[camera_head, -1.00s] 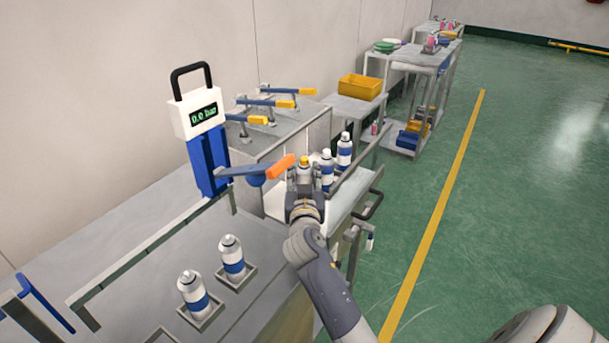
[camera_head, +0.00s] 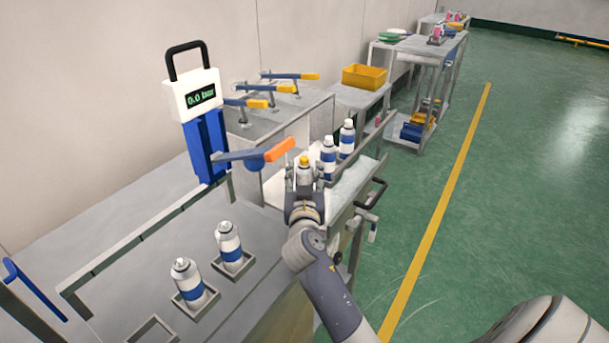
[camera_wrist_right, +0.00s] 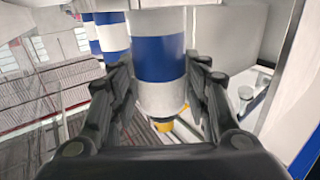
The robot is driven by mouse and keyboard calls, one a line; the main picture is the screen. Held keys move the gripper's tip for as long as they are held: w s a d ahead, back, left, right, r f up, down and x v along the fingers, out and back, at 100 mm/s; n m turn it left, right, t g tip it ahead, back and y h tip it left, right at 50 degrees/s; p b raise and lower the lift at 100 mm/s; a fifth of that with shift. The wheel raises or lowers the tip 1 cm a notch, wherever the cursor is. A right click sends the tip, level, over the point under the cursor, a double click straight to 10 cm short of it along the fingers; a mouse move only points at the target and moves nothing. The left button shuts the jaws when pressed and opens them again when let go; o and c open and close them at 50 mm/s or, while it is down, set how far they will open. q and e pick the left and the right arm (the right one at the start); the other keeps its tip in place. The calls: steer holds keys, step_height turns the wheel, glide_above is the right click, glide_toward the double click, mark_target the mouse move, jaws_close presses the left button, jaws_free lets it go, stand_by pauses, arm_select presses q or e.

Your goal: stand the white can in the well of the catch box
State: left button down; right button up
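My right gripper (camera_head: 304,185) is shut on a white can with a blue band and a yellow top (camera_head: 304,170). In the right wrist view the can (camera_wrist_right: 160,60) stands between both fingers, its yellow top toward the lower edge. The held can is in front of the grey bench unit, left of two other banded cans (camera_head: 328,160) (camera_head: 346,140). I cannot tell surely which part is the catch box; the well is not clearly visible. My left gripper is not in view.
A gauge reading 0.0 bar (camera_head: 194,96) tops a blue post with an orange-handled lever (camera_head: 281,150) close left of the held can. Two cans (camera_head: 188,283) (camera_head: 229,245) stand in square holders on the near bench; another holder (camera_head: 152,332) looks empty. Green floor is clear at right.

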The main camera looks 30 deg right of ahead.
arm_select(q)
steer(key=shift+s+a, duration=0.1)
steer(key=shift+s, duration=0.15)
arm_select(e)
steer(key=shift+r, duration=0.15)
steer(key=shift+r, duration=0.15)
steer(key=shift+s+a, duration=0.2)
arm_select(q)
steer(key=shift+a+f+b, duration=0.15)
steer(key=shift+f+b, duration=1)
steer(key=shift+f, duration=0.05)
arm_select(e)
steer(key=v, duration=1.1)
steer(key=shift+s, duration=0.25)
steer(key=shift+a, duration=0.1)
